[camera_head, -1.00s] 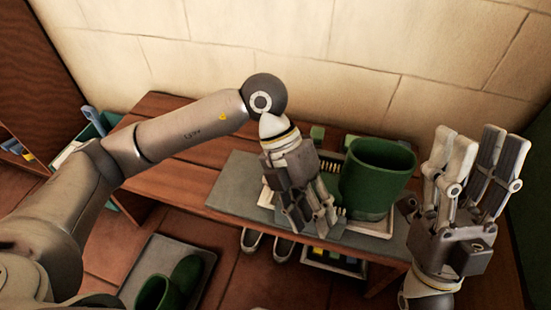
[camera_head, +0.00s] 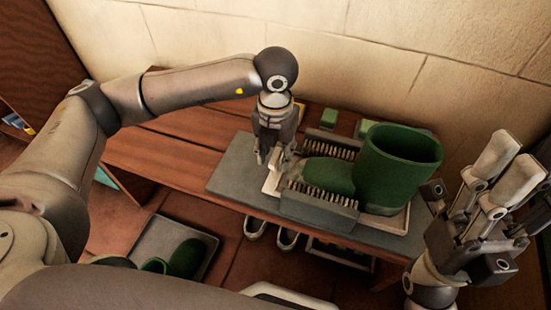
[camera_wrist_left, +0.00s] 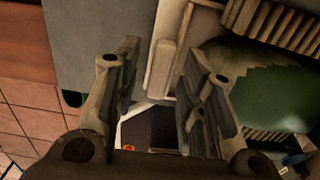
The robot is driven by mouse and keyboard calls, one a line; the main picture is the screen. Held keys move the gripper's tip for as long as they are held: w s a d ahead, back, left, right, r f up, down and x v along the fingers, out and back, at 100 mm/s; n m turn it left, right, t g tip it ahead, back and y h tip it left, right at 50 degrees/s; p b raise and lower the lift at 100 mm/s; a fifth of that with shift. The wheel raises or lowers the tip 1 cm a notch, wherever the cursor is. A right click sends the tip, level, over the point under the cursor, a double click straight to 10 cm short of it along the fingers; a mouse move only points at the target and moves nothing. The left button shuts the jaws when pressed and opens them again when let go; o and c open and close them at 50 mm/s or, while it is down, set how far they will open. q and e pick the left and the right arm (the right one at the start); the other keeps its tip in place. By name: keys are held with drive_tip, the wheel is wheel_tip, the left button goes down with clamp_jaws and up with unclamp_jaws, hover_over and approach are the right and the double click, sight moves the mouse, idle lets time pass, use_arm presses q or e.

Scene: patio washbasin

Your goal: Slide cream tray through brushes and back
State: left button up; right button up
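The cream tray (camera_head: 396,222) lies on the grey mat on the bench, passing between two brushes, the far one (camera_head: 331,145) and the near one (camera_head: 320,205). A green boot (camera_head: 400,165) stands upright on it, its toe between the brushes. My left gripper (camera_head: 270,163) points down at the tray's left end, beside the cream handle (camera_head: 271,182). In the left wrist view its fingers (camera_wrist_left: 162,62) are apart, with the handle (camera_wrist_left: 160,68) showing between them; contact is unclear. My right gripper (camera_head: 508,178) is open and empty, right of the boot.
The grey mat (camera_head: 232,172) has bare room left of the tray. Green blocks (camera_head: 329,118) lie behind the brushes. Below on the floor are a tray (camera_head: 155,240) with another green boot (camera_head: 185,258) and a pair of pale shoes (camera_head: 287,238).

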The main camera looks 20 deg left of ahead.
use_arm(q)
drive_tip(key=shift+f, duration=0.65)
clamp_jaws()
